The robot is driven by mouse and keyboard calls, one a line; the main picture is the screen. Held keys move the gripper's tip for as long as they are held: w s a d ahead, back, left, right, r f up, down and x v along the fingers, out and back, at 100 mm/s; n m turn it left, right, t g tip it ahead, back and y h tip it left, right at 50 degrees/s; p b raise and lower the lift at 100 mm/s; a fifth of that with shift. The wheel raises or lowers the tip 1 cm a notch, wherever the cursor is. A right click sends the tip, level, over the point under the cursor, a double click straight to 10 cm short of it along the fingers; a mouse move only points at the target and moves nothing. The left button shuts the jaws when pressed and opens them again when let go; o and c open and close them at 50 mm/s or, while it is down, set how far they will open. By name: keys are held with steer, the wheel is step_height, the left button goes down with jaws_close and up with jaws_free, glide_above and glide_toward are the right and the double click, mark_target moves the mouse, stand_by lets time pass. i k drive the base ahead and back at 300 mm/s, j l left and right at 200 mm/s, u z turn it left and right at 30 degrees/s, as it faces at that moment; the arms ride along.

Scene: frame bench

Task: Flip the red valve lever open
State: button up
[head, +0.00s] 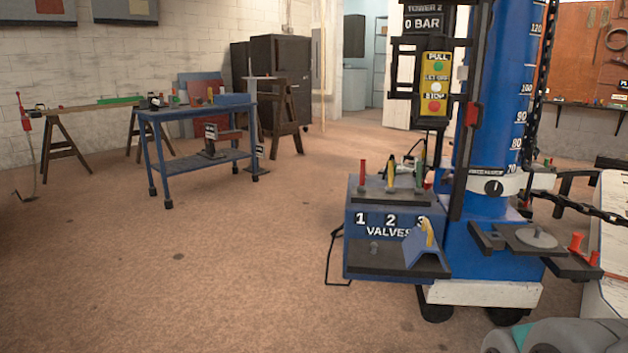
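A red lever (363,174) stands upright at the left on top of the blue valve box (352,258). The number 1 is on the box front below it. A yellow lever (390,174) and a green lever (420,169) stand to its right, above 2 and 3. My gripper does not show. A grey rounded part at the bottom right edge looks like my own arm, well apart from the lever.
A blue tower (490,90) with a push-button panel (435,83) rises behind the box. A dark shelf (385,262) juts from the box front, holding a blue wedge (421,249). A blue workbench (180,116) stands farther left. The floor in front is clear.

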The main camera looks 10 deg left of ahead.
mark_target(361, 187)
steer(key=u, duration=0.2)
steer(key=i+j, duration=0.25)
steer(key=i, duration=0.2)
steer(key=i+j+u, duration=0.1)
steer(key=i+j, duration=0.15)
steer(key=i, duration=0.2)
steer(key=i+j, duration=0.25)
steer(key=i, duration=0.25)
steer(key=i+j, duration=0.2)
steer(key=i, duration=0.25)
steer(key=i+j+u, duration=0.1)
steer(key=i, duration=0.4)
steer(key=j, duration=0.1)
